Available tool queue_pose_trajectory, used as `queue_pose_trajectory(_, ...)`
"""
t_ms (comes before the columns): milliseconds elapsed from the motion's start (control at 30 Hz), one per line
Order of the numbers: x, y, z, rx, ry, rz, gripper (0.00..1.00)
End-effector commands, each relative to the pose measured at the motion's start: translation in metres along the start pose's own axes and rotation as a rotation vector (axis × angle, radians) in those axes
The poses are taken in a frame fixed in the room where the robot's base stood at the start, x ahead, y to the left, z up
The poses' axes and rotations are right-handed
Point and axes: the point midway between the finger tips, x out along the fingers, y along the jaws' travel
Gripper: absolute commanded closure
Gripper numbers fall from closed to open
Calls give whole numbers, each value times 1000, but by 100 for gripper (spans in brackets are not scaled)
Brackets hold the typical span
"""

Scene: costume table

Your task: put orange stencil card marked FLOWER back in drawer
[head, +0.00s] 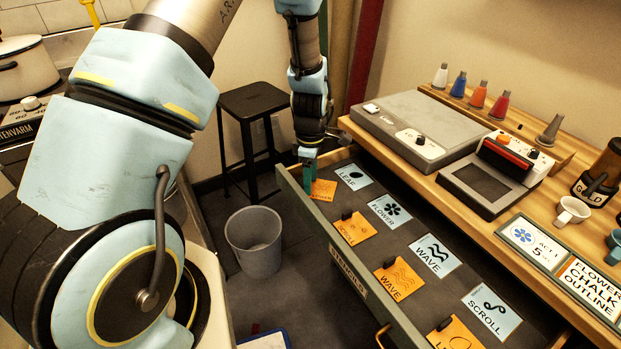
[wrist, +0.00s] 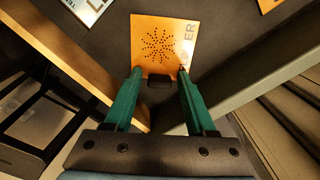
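The orange FLOWER card (head: 323,187) lies flat at the far end of the open drawer (head: 345,262), left of the LEAF label (head: 353,176). In the wrist view the card (wrist: 160,38) shows a dotted flower pattern and the letters "ER"; the rest of its word is hidden by a finger. A black knob (wrist: 160,82) sits at its near edge. My gripper (head: 308,180) is low over this card. In the wrist view its green fingers (wrist: 160,72) stand apart on either side of the knob, with gaps. The FLOWER label (head: 391,210) is one row nearer.
An orange SCROLL card (head: 354,229) lies beside the FLOWER label. An orange WAVE card (head: 401,280) lies beside the WAVE label (head: 436,256). Another orange card (head: 456,335) lies beside the SCROLL label (head: 491,311). A bin (head: 254,240) and black stool (head: 250,105) stand left of the drawer.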

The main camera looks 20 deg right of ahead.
Motion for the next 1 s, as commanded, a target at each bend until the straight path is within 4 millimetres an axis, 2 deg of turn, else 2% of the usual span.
queue_pose_trajectory(67,0,0,0,0,0,0,34)
queue_pose_trajectory(300,-1,0,0,0,0,0,34)
queue_pose_trajectory(467,-12,1,0,0,0,2,34)
queue_pose_trajectory(567,-28,1,0,1,0,3,34)
queue_pose_trajectory(800,-80,1,1,1,-1,5,34)
queue_pose_trajectory(1000,-111,1,0,0,-1,2,34)
